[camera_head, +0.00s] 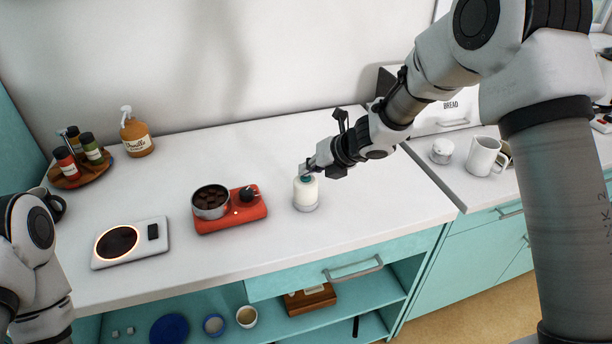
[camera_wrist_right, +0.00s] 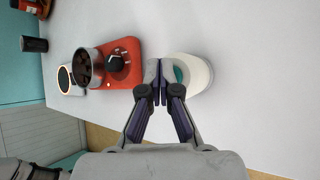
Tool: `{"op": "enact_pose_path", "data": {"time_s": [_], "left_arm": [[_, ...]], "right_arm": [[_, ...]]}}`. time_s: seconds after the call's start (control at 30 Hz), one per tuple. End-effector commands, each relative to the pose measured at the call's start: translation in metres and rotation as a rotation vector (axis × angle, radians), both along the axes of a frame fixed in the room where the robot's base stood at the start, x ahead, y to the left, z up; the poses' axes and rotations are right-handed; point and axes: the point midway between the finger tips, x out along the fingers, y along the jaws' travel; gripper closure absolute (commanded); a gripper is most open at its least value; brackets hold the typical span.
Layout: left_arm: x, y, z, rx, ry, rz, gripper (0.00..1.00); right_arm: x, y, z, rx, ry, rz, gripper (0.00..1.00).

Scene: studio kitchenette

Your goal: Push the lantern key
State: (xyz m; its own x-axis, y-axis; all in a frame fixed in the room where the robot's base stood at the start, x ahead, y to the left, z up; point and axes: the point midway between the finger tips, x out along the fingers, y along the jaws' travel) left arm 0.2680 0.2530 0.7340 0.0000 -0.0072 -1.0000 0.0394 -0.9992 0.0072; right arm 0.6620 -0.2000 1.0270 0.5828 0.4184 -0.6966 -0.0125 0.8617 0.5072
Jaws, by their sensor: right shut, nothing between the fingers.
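The lantern (camera_head: 306,195) is a small pale cylinder standing upright on the white counter, right of the red grinder-like device. A teal key (camera_head: 305,178) shows on its top. In the right wrist view, the lantern (camera_wrist_right: 202,74) is a round pale shape just right of the fingertips, with part of its teal key (camera_wrist_right: 180,76) showing beside them. My right gripper (camera_head: 309,171) is shut and empty, its tips at the lantern's top; it also shows in the wrist view (camera_wrist_right: 158,68). I cannot tell whether the tips touch the key. My left gripper is out of view.
A red device (camera_head: 232,216) with a black knob and a metal bowl (camera_head: 210,203) stands left of the lantern. A white hot plate (camera_head: 155,251) is farther left. A white mug (camera_head: 484,157) stands at the right. The counter (camera_head: 375,215) right of the lantern is clear.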

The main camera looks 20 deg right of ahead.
Motion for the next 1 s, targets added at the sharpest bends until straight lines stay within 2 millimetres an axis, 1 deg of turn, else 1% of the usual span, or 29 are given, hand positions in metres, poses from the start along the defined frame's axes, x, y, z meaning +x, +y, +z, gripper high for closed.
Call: {"op": "enact_pose_path", "data": {"time_s": [0.13, 0.37, 0.47, 0.9, 1.0], "left_arm": [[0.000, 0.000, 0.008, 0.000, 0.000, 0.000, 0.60], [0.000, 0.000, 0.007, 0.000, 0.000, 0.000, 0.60], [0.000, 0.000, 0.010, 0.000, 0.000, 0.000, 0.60], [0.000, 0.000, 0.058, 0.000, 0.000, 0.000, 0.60], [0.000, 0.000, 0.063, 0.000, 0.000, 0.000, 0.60]], "right_arm": [[0.000, 0.000, 0.009, 0.000, 0.000, 0.000, 1.00], [-0.001, 0.000, 0.008, 0.000, 0.000, 0.000, 1.00], [0.000, 0.000, 0.012, 0.000, 0.000, 0.000, 1.00], [0.000, 0.000, 0.065, -0.001, 0.000, 0.001, 1.00], [0.000, 0.000, 0.071, 0.000, 0.000, 0.000, 1.00]]}}
